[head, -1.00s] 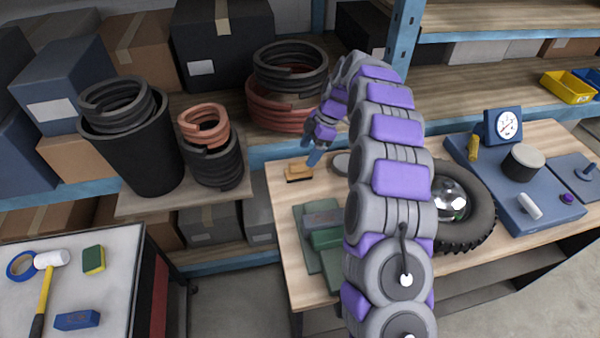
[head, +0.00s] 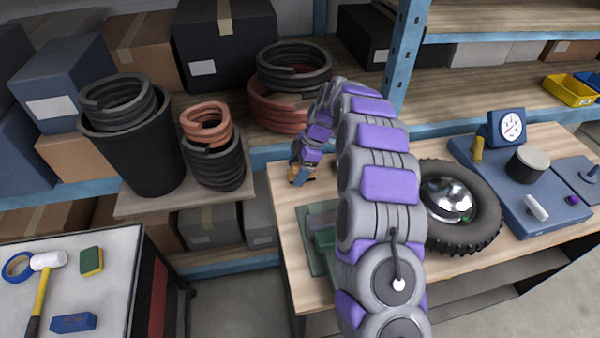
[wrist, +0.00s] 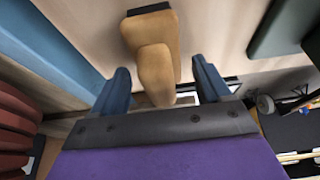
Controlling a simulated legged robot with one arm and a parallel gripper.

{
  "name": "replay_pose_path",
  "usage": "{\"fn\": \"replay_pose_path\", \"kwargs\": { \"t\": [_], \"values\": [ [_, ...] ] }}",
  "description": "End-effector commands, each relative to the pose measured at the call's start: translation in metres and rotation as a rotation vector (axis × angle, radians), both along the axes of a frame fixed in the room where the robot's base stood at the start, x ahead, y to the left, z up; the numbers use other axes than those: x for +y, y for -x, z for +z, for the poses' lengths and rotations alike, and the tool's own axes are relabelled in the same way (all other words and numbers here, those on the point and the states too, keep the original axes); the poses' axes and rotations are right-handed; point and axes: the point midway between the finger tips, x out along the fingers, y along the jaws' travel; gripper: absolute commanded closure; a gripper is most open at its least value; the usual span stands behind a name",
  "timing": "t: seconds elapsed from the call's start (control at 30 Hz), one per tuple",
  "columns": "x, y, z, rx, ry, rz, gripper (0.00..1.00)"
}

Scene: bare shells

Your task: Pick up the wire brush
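The wire brush is a tan wooden block with a dark edge and a raised handle. In the wrist view the brush (wrist: 155,72) lies on the wooden bench, its handle end reaching between my two blue fingers. My gripper (wrist: 165,82) is open, with a finger on each side of the handle and gaps between. In the head view my gripper (head: 297,180) points down at the bench's back left corner and covers most of the brush (head: 309,173). Whether the fingers touch it cannot be told there.
A green mat with a vise (head: 322,228) lies just in front of the brush. A tire (head: 480,215) and a blue plate with a dial gauge (head: 511,126) stand to the right. A blue shelf beam (wrist: 55,40) runs close behind the bench.

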Motion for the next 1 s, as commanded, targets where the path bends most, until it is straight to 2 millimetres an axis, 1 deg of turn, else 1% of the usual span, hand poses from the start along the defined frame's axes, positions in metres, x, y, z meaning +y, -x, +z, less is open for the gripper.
{"fn": "replay_pose_path", "kwargs": {
  "t": [0.03,0.07,0.63,0.67,0.87,1.0],
  "values": [
    [-0.0008,-0.0001,0.0,0.0,0.0,-0.001,0.27],
    [-0.0012,-0.0002,0.0001,0.0,-0.001,0.0,0.3],
    [-0.0004,-0.0003,-0.0003,0.0,0.0,-0.001,0.85],
    [-0.0003,-0.0003,-0.0002,0.0,0.0,-0.001,0.86],
    [-0.0003,-0.0004,-0.0002,0.001,0.0,-0.001,0.86],
    [-0.0005,-0.0006,0.0055,-0.001,0.0,-0.001,0.86]
  ]
}}
